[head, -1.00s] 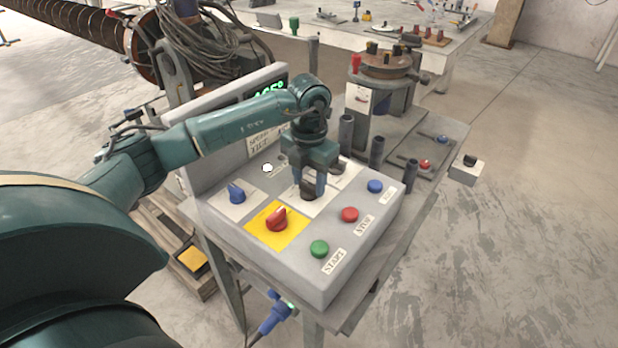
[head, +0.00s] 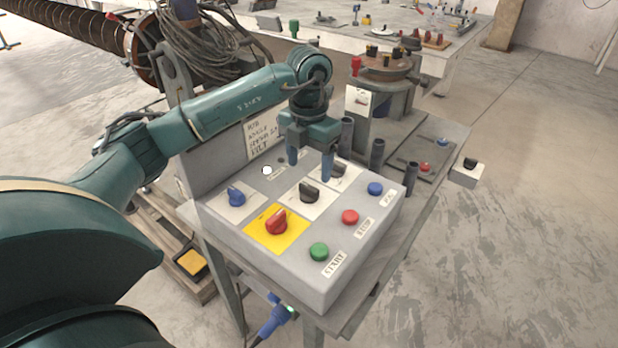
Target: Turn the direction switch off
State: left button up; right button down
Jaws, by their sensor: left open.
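The grey control box carries several rotary switches, and I cannot read which label says direction. A black switch (head: 310,192) sits on a white plate near the middle. A second black switch (head: 338,171) sits behind it, partly hidden by a finger. A blue switch (head: 236,195) is at the left, and a red switch (head: 276,222) is on a yellow plate in front. My left gripper (head: 309,166) is open and empty, its fingers pointing down above the panel, behind the middle black switch and apart from it. My right gripper is out of view.
Green (head: 319,251), red (head: 350,217) and blue (head: 375,189) push buttons line the box's right side. Dark upright posts (head: 377,153) stand behind it. A sign board (head: 262,140) rises at the back left. The space over the front of the panel is clear.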

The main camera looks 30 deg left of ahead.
aim_at(309, 186)
pick_arm(q)
notch_tip(309, 186, up, 8)
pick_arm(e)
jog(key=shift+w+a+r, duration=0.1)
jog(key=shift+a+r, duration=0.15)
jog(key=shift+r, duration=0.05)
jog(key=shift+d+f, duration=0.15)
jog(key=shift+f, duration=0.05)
